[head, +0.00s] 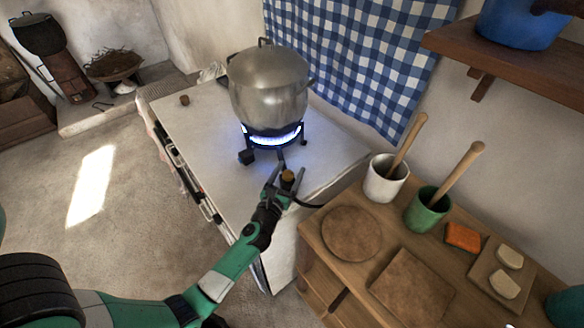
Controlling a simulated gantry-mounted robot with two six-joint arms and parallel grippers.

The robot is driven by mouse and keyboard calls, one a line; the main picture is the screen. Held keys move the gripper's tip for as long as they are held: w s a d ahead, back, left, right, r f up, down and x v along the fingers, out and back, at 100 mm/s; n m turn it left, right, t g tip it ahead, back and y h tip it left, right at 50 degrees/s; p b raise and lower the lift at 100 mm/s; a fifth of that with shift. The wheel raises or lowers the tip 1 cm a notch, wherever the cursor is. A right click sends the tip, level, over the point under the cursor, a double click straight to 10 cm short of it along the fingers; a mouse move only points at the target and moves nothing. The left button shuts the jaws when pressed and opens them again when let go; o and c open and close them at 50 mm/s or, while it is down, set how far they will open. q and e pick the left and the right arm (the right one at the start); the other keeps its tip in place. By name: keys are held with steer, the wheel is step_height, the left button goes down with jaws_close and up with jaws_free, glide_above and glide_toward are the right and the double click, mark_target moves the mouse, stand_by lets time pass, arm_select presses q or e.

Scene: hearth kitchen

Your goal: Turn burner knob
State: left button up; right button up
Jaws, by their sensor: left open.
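A gas burner (272,141) with a ring of blue flame stands on the white stove top (215,130), and a large steel pot (268,88) sits on it. My arm reaches in from the lower left. My right gripper is not in view.
A wooden table (318,245) at right holds a round board (351,234), a white mortar (385,180) and a green mortar (428,211) with pestles. A blue checked curtain (365,50) hangs behind. The floor (110,225) at left is clear.

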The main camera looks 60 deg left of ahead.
arm_select(q)
steer(key=shift+x, duration=1.05)
jaws_close()
